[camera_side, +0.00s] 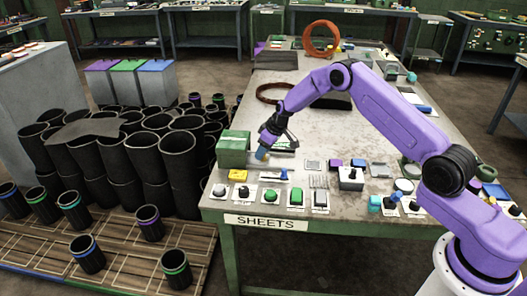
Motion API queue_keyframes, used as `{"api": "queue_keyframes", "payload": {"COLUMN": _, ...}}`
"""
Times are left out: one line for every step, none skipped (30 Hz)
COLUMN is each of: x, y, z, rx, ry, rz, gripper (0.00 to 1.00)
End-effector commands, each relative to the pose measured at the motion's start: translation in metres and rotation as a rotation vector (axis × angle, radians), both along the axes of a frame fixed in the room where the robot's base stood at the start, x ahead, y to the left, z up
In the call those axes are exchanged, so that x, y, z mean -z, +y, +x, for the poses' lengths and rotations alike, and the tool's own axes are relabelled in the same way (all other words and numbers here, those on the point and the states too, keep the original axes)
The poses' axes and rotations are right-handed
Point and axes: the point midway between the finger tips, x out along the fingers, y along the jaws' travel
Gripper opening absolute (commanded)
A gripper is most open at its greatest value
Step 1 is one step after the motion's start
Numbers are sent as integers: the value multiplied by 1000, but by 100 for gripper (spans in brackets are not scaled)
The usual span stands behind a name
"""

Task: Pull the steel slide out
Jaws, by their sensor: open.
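My gripper (263,153) hangs over the left front part of the steel-topped table (222,212), close to the right side of a green box (234,149). It is open, and I see nothing held in it. The fingertips are small and dark against the box and the parts behind. The steel slide is hard to pick out at this size. A grey metal-looking piece on a white plate (320,198) at the front edge may be it. That piece stands to the right of a green button (296,197) and is apart from my gripper.
Several small controls crowd the front edge, among them a grey dome (219,190) and a black-knobbed box (350,178). An orange ring (321,38) stands at the back. Black sleeves (130,150) fill the floor at left. The table's middle is fairly clear.

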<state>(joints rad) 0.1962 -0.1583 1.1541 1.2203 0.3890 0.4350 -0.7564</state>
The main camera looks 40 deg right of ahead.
Motion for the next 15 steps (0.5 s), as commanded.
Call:
{"api": "queue_keyframes", "payload": {"x": 3, "y": 0, "z": 1, "rx": 0, "ry": 1, "rz": 0, "gripper": 47}}
{"api": "queue_keyframes", "payload": {"x": 4, "y": 1, "z": 1, "rx": 0, "ry": 1, "rz": 0, "gripper": 47}}
{"api": "queue_keyframes", "payload": {"x": 5, "y": 1, "z": 2, "rx": 0, "ry": 0, "rz": 0, "gripper": 47}}
{"api": "queue_keyframes", "payload": {"x": 5, "y": 1, "z": 2, "rx": 0, "ry": 0, "rz": 0, "gripper": 47}}
{"api": "queue_keyframes", "payload": {"x": 5, "y": 1, "z": 2, "rx": 0, "ry": 0, "rz": 0, "gripper": 47}}
{"api": "queue_keyframes", "payload": {"x": 6, "y": 1, "z": 2, "rx": 0, "ry": 0, "rz": 0, "gripper": 47}}
{"api": "queue_keyframes", "payload": {"x": 6, "y": 1, "z": 2, "rx": 0, "ry": 0, "rz": 0, "gripper": 47}}
{"api": "queue_keyframes", "payload": {"x": 6, "y": 1, "z": 2, "rx": 0, "ry": 0, "rz": 0, "gripper": 47}}
{"api": "queue_keyframes", "payload": {"x": 6, "y": 1, "z": 2, "rx": 0, "ry": 0, "rz": 0, "gripper": 47}}
{"api": "queue_keyframes", "payload": {"x": 6, "y": 1, "z": 2, "rx": 0, "ry": 0, "rz": 0, "gripper": 47}}
{"api": "queue_keyframes", "payload": {"x": 6, "y": 1, "z": 2, "rx": -1, "ry": 0, "rz": 0, "gripper": 47}}
{"api": "queue_keyframes", "payload": {"x": 6, "y": 1, "z": 2, "rx": -1, "ry": 0, "rz": 0, "gripper": 47}}
{"api": "queue_keyframes", "payload": {"x": 6, "y": 1, "z": 2, "rx": 0, "ry": 0, "rz": 0, "gripper": 37}}
{"api": "queue_keyframes", "payload": {"x": 6, "y": 1, "z": 2, "rx": -1, "ry": 0, "rz": 0, "gripper": 28}}
{"api": "queue_keyframes", "payload": {"x": 6, "y": 1, "z": 2, "rx": -1, "ry": 0, "rz": 0, "gripper": 15}}
